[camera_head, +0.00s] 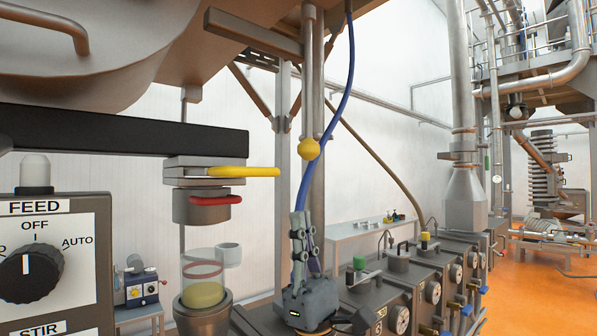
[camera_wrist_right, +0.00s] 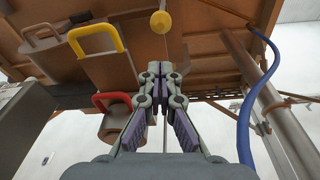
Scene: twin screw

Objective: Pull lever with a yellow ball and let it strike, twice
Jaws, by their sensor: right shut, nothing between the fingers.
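The yellow ball (camera_head: 309,149) hangs in front of a grey vertical post in the head view. It also shows at the top of the right wrist view (camera_wrist_right: 160,22), with a thin rod near it. My right gripper (camera_head: 301,216) points up below the ball, apart from it. In the right wrist view its fingers (camera_wrist_right: 161,68) are close together and hold nothing. My left gripper is not in view.
A valve with a yellow handle (camera_head: 235,172) and a red handle (camera_head: 215,200) stands to the left, above a glass cylinder (camera_head: 202,278). A FEED control box (camera_head: 50,260) is at far left. A blue hose (camera_head: 346,85) hangs close right of the gripper.

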